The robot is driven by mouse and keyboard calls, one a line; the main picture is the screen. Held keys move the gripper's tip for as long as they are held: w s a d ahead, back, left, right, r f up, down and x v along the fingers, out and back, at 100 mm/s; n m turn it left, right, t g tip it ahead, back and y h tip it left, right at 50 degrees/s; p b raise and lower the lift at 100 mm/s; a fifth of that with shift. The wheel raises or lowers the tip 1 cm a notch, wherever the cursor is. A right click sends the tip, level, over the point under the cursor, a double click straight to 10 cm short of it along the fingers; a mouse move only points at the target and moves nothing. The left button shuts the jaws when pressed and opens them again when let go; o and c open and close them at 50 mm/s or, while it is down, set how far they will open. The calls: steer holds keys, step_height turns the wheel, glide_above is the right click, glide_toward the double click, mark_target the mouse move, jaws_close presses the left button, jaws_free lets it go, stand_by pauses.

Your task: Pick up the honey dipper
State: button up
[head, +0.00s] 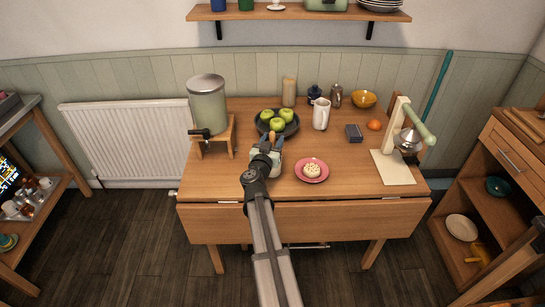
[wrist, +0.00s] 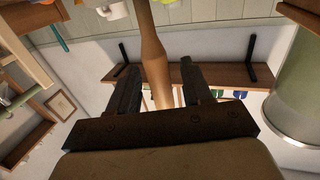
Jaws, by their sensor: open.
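My gripper (head: 271,146) is over the front left of the wooden table, just in front of the bowl of apples. A slim brown wooden handle, which looks like the honey dipper (head: 272,136), shows at its fingertips. In the wrist view the two dark fingers of my gripper (wrist: 158,88) stand apart, and the dipper's handle (wrist: 153,55) lies between them. A gap shows on both sides of the handle, wider on the right. The dipper's head is not seen, and my gripper hides what lies beneath.
A dark bowl (head: 290,128) of green apples stands just behind my gripper. A pink plate (head: 322,174) with a pastry is to the right. A drink dispenser (head: 208,105) on a wooden stand is at left. A white jug (head: 321,114) and a press (head: 404,140) stand further right.

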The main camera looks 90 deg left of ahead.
steer(key=shift+c, duration=0.3)
jaws_close()
steer(key=shift+r, duration=0.15)
